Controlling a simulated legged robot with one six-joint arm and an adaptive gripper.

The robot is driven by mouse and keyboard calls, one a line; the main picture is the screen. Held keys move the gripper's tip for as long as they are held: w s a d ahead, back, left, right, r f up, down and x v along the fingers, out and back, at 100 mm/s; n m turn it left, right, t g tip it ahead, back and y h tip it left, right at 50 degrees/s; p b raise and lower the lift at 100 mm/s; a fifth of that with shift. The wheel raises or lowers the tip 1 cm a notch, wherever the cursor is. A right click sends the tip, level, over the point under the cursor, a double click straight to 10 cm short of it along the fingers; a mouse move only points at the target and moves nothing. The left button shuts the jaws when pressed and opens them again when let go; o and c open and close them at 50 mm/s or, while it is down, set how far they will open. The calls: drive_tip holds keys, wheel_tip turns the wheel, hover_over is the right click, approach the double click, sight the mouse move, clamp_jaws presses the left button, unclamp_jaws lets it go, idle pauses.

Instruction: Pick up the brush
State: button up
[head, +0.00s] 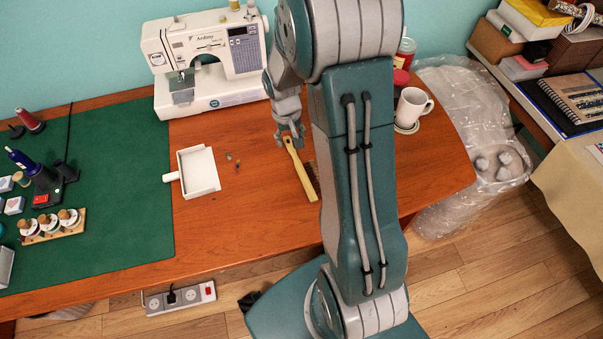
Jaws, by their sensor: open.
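The brush (299,170) lies on the wooden table, with a pale yellow handle and dark bristles along its right side. Part of the bristle side is close to or behind my arm. My gripper (290,136) is open, with its fingertips at the upper end of the brush handle. I cannot tell whether the fingers touch the handle or hover just above it.
A white dustpan (199,172) lies left of the brush, with tiny bits beside it. A white sewing machine (208,58) stands behind. A white mug (411,108) stands right of my arm. A green mat (120,200) covers the table's left side.

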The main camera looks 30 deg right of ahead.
hover_over(296, 159)
wheel_tip(296, 159, down, 4)
drive_tip(key=shift+w+f, duration=0.1)
drive_tip(key=shift+f, duration=0.1)
drive_tip(key=f, duration=0.4)
drive_tip(key=shift+a+f, duration=0.2)
drive_tip(key=shift+a, duration=0.05)
drive_tip(key=shift+f, duration=0.25)
drive_tip(key=shift+d, duration=0.25)
drive_tip(key=c, duration=0.7)
clamp_jaws()
drive_tip(key=shift+a, duration=0.1)
